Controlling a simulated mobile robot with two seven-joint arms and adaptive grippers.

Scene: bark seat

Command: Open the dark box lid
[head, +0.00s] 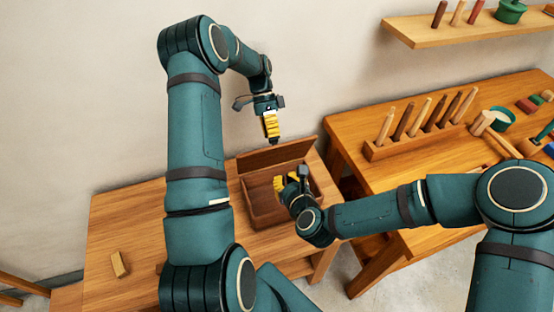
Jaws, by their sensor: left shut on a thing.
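The dark brown wooden box (251,208) stands on the light wooden table, near its right end. Its lid (255,160) is raised and stands up at the back, showing the hollow inside. My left gripper (272,139) reaches down from above, its yellow fingers shut on the lid's upper edge. My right gripper (282,184) is over the box opening, in front of the lid, and covers part of the inside. Its fingertips are partly hidden by its own wrist, so its opening cannot be made out.
The table (130,225) is mostly bare, with a small wooden block (119,264) at the left. A workbench (360,125) at the right carries a rack of wooden pegs (400,145) and a mallet (482,123). A wall shelf (470,30) hangs above it.

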